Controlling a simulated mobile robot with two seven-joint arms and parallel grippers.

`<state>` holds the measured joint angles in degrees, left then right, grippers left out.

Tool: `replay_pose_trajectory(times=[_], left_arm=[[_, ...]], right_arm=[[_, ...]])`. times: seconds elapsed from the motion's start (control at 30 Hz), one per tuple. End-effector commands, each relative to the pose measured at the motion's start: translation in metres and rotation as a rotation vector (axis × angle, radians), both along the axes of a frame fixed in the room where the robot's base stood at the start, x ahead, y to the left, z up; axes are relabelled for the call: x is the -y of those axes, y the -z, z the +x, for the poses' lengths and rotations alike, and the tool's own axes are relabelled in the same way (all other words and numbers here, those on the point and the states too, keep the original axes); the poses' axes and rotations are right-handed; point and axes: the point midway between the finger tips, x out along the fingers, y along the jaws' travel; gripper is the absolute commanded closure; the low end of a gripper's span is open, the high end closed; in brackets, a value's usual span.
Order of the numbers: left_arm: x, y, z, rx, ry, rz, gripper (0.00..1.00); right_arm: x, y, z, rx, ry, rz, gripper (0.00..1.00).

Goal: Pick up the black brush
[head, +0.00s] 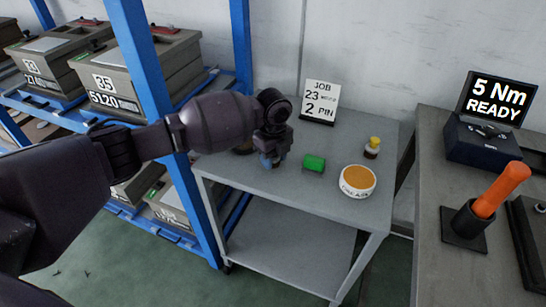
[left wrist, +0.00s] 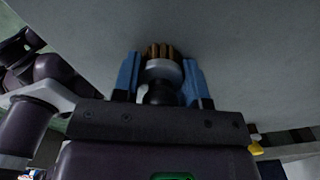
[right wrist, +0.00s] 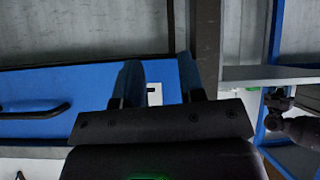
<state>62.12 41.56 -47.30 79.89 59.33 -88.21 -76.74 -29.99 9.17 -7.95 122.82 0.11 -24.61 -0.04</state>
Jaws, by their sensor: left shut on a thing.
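The black brush (left wrist: 162,72) shows in the left wrist view with brown bristles, a silver band and a black handle end. It lies between the two blue fingers of my left gripper (left wrist: 163,82), which is shut on it. In the head view my left gripper (head: 271,160) is low over the back left of the grey table, and its fingers mostly hide the brush. My right gripper (right wrist: 160,80) shows only in its own wrist view, with its blue fingers apart and nothing between them.
On the grey table (head: 265,183) are a green block (head: 314,163), a round tub with an orange top (head: 357,181), a small yellow-capped bottle (head: 373,148) and a job sign (head: 321,102). A blue rack (head: 150,75) stands left; a bench (head: 445,190) stands right.

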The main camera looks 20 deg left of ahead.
Motion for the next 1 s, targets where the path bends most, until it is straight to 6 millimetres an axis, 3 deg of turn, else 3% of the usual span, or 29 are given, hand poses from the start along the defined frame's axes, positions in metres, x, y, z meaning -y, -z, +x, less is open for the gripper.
replay_pose_trajectory(times=[0.23,0.37,0.57,0.73,1.0], left_arm=[[0.0,-0.002,0.0,0.001,0.0,0.0,0.84],[0.0,-0.013,0.001,0.004,0.0,-0.001,0.84],[0.0,-0.053,0.001,0.011,0.001,-0.001,0.84],[0.0,-0.099,0.001,0.011,0.001,0.0,0.84],[0.0,-0.161,0.0,0.008,0.0,-0.001,0.84]], right_arm=[[-0.002,0.0,0.0,0.002,0.0,0.004,0.63],[-0.002,-0.004,0.002,0.009,0.0,0.005,0.63],[-0.003,-0.016,0.007,0.03,0.001,0.006,0.63],[-0.004,-0.028,0.01,0.047,0.002,0.008,0.63],[-0.004,-0.03,0.001,0.033,0.012,0.011,0.63]])
